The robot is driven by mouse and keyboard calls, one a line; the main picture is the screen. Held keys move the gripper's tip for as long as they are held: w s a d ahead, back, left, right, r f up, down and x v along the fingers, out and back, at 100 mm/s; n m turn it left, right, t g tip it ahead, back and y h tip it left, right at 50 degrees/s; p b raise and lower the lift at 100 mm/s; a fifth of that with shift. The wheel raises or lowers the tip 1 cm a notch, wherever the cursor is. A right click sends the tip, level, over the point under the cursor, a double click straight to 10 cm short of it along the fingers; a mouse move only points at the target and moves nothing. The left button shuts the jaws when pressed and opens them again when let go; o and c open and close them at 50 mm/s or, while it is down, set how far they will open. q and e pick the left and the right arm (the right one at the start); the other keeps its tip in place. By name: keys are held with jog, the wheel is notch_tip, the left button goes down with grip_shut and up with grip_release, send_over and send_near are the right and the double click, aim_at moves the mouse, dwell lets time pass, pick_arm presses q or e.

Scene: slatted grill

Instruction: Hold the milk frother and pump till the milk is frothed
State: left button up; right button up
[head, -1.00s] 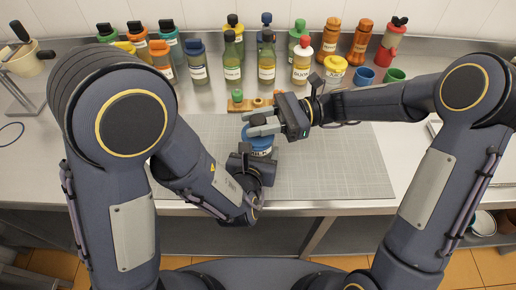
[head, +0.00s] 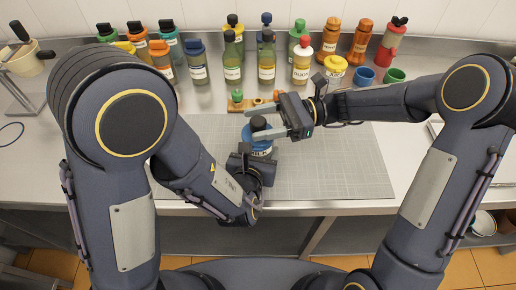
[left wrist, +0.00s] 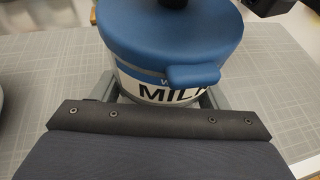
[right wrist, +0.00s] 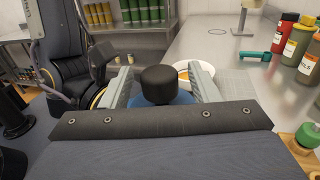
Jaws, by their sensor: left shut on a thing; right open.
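The milk frother is a white and blue jar with a blue lid (head: 259,141) and a black pump knob (head: 259,123) on top. It stands upright on the grey mat in the head view. In the left wrist view its lid (left wrist: 170,35) and a "MILK" label (left wrist: 170,92) show. My left gripper (left wrist: 160,92) is shut around the jar's body, one finger on each side. My right gripper (head: 255,123) is open at the top of the frother. In the right wrist view the knob (right wrist: 160,84) is between its spread fingers, with gaps at both sides. The milk inside is hidden.
The grey cutting mat (head: 335,165) is clear to the right of the frother. A wooden board (head: 262,106) lies just behind it. Several bottles (head: 266,68) stand along the back wall, with a blue cup (head: 364,75) and a green cup (head: 394,76) at the right.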

jog(key=shift+v, duration=2.6)
pick_arm(q)
jog(key=o, duration=1.2)
jog(key=shift+c, duration=0.2)
